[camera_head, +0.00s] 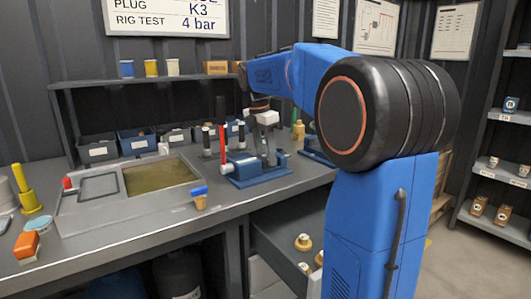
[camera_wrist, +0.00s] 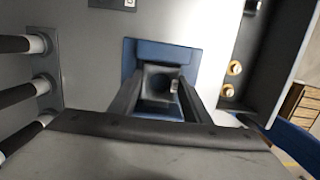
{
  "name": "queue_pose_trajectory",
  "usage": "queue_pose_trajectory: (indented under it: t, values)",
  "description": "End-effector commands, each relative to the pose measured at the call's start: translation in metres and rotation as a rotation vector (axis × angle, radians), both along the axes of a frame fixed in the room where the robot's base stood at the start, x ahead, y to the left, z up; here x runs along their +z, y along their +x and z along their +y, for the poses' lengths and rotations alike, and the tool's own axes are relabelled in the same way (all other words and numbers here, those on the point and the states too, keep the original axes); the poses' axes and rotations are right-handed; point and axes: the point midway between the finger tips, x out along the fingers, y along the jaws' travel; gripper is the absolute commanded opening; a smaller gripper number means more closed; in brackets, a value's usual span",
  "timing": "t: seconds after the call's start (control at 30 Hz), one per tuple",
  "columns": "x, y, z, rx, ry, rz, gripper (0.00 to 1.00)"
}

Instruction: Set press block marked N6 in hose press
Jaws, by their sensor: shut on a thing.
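The hose press (camera_head: 258,172) is a blue device on the bench, with a red-handled lever at its left. My gripper (camera_head: 268,148) points down over it, close to its back part. In the wrist view, the blue press base (camera_wrist: 161,50) lies below my gripper (camera_wrist: 158,98), and the two dark fingers are shut on a small dark block (camera_wrist: 158,76). No N6 mark can be read on the block. Its underside and any contact with the press are hidden.
An open drawer (camera_head: 290,255) with brass-coloured pieces is below the bench front. Shelves are at the far right.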

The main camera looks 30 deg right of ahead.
Motion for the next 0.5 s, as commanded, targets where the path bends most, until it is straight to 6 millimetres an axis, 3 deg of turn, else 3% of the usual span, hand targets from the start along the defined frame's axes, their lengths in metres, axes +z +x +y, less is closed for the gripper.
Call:
queue_pose_trajectory:
  t: [0.13, 0.17, 0.23, 0.5]
  values:
    - [-0.0014, 0.0001, 0.0000, 0.000, 0.000, -0.001, 0.11]
    - [-0.0017, 0.0001, -0.0001, 0.000, 0.000, 0.000, 0.46]
    - [-0.0017, 0.0001, -0.0001, 0.000, 0.000, 0.000, 0.61]
    - [0.0074, 0.0005, -0.0001, 0.000, -0.001, -0.002, 0.62]
